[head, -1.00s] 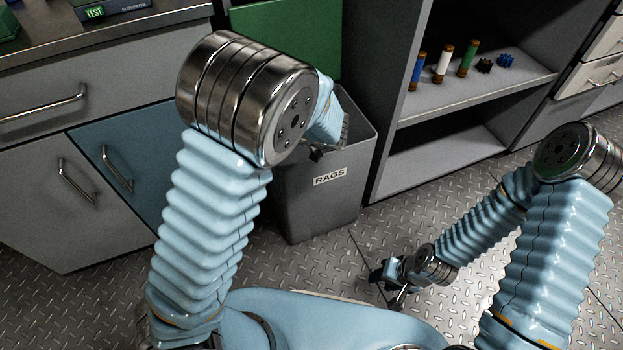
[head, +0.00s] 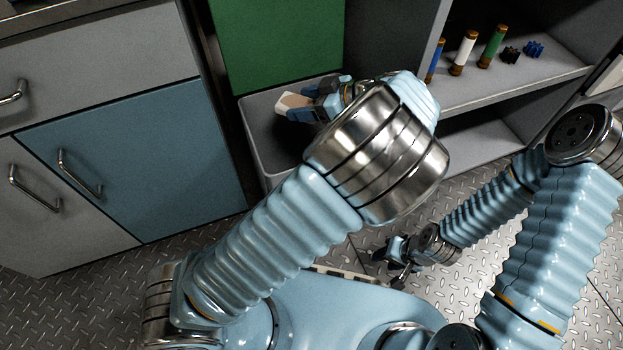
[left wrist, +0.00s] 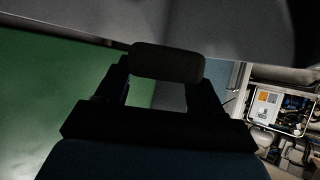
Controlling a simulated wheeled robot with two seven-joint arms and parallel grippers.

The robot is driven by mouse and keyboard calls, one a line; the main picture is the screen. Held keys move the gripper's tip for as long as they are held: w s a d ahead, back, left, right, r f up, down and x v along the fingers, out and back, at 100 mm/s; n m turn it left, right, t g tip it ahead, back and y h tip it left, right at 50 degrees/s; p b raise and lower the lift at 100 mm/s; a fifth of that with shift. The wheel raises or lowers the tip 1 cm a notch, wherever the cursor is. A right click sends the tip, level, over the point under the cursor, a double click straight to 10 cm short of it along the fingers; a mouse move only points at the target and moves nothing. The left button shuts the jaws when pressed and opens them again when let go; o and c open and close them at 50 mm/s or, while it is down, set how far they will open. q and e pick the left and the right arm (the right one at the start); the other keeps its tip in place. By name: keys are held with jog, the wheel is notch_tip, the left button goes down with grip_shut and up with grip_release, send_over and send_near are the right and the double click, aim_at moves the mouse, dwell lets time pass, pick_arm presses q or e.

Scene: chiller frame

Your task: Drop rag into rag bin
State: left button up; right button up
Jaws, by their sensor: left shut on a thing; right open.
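The grey rag bin (head: 257,128) stands against the cabinets in the head view, its front largely hidden by my left arm. My left gripper (head: 303,106) is over the bin's open top, inside the rim outline. It is shut on the rag (head: 291,103), which shows as a small pale tan piece at the fingers. In the left wrist view the rag (left wrist: 168,62) is a dark, rounded shape between the fingertips, in deep shadow. My right gripper (head: 398,256) is open and empty, low over the floor plates.
A green panel (head: 275,45) rises behind the bin. Cabinets with a blue door (head: 130,155) stand left. Shelves (head: 520,85) with several coloured cylinders (head: 465,50) and small gears (head: 533,48) stand right. The diamond-plate floor (head: 80,265) is free in front.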

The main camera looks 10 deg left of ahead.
pick_arm(q)
jog(key=shift+f, duration=0.85)
jog(key=o, duration=1.2)
jog(key=shift+o, duration=0.2)
jog(key=shift+d+r, duration=0.1)
jog(key=p+v, duration=0.1)
jog(key=v, duration=1.2)
jog(key=shift+d, duration=0.25)
jog(key=shift+s, duration=0.1)
